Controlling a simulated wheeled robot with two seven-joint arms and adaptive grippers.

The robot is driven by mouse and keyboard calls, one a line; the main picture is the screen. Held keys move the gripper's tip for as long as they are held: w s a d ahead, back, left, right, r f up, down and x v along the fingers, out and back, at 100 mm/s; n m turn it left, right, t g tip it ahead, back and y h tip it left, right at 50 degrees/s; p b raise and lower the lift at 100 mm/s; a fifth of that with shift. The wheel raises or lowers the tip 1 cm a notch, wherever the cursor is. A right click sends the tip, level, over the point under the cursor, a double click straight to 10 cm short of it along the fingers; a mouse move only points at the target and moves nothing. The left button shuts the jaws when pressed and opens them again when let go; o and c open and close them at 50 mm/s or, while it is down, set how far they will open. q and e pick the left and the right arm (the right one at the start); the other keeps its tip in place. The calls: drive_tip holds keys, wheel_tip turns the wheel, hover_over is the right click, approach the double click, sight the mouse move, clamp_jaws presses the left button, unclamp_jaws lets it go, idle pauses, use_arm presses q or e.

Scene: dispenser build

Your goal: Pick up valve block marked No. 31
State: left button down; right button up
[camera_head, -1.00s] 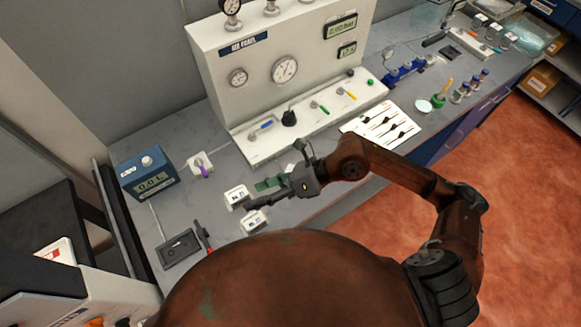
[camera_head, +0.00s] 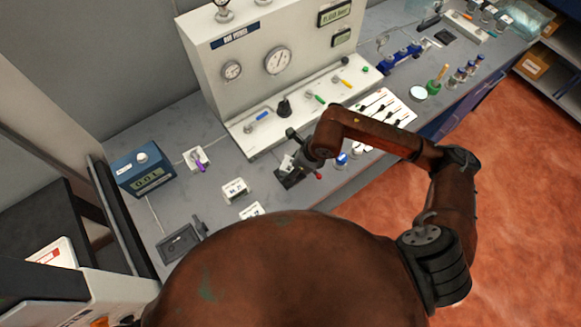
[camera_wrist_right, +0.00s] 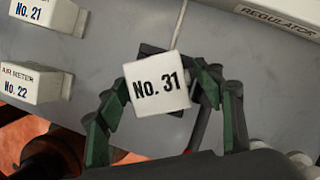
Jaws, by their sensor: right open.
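The white valve block marked No. 31 (camera_wrist_right: 158,86) is in the middle of the right wrist view, its label facing the camera and slightly turned. My right gripper (camera_wrist_right: 162,84) is open, with green-padded fingers on either side of the block; contact cannot be made out. In the head view my right gripper (camera_head: 297,163) is over a dark fixture (camera_head: 287,182) on the bench, and partly hides the white block (camera_head: 287,163). My left gripper is not in view.
White blocks No. 21 (camera_wrist_right: 45,14) and No. 22 (camera_wrist_right: 34,84) are beside it in the wrist view. The gauge panel (camera_head: 262,90) rises behind the gripper. A blue meter (camera_head: 142,174) and dark box (camera_head: 178,243) stand left. A white tool sheet (camera_head: 398,111) lies right.

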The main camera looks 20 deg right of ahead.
drive_tip(key=shift+a+f, duration=0.1)
drive_tip(key=shift+f, duration=0.25)
drive_tip(key=shift+c, duration=0.3)
drive_tip(key=shift+w+r, duration=0.1)
clamp_jaws()
